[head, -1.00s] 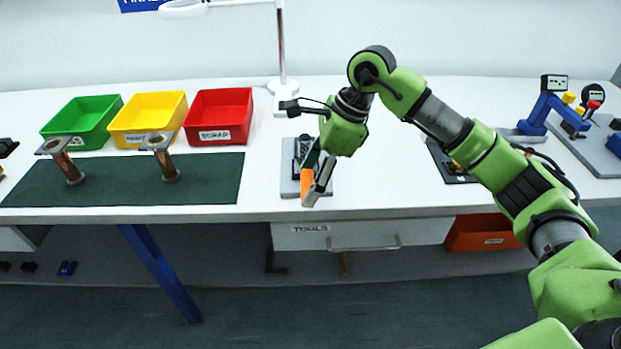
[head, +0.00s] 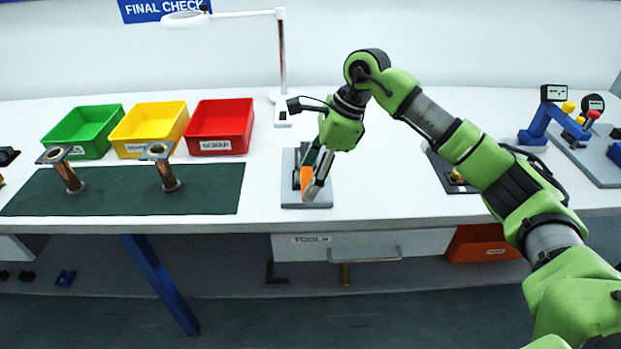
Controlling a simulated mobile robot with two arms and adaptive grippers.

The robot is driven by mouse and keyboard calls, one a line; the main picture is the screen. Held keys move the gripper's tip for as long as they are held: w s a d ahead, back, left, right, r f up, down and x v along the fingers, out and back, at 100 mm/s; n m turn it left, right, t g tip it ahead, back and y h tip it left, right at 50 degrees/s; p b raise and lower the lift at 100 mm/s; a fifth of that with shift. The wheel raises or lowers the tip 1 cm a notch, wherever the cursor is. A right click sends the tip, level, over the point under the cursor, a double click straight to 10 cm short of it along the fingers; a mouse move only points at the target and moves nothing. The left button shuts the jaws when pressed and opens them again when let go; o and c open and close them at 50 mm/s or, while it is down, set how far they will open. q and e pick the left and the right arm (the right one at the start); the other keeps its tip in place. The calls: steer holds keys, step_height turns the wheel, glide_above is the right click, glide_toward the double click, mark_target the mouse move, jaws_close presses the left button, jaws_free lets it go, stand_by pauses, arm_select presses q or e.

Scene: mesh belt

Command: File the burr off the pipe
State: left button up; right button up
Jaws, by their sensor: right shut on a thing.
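My right gripper (head: 318,180) is over the grey plate at the middle of the bench's front, fingers pointing down. It is shut on an orange piece (head: 306,181), partly hidden by the fingers; I cannot tell whether this is the file's handle. Two copper-coloured pipes with square flanges on top stand on the dark green mat at left: the left pipe (head: 69,176) and the right pipe (head: 166,173). Both lean a little in the picture. No burr can be made out on either at this size. My left gripper is not in view.
The grey plate (head: 320,201) carries a dark fixture, partly hidden. Green (head: 80,151), yellow (head: 135,149) and red (head: 222,147) bins stand behind the mat (head: 120,199). A lamp (head: 281,60) stands behind my gripper. Blue gauge stands (head: 540,118) are at right.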

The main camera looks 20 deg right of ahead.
steer(key=shift+s+a+b, duration=0.65)
steer(key=shift+s+a, duration=0.05)
steer(key=shift+s, duration=1.7)
steer(key=shift+w+d, duration=0.25)
steer(key=shift+w, duration=0.6)
steer(key=shift+w+d, duration=0.2)
steer(key=shift+w, duration=0.65)
steer(key=shift+w+d, duration=0.25)
steer(key=shift+w, duration=0.6)
steer(key=s, duration=0.2)
steer(key=s+a+b, duration=0.1)
steer(key=s, duration=0.2)
steer(key=shift+a, duration=0.2)
steer(key=shift+r, duration=0.15)
step_height(320, 180, up, 7)
steer(key=p, duration=0.4)
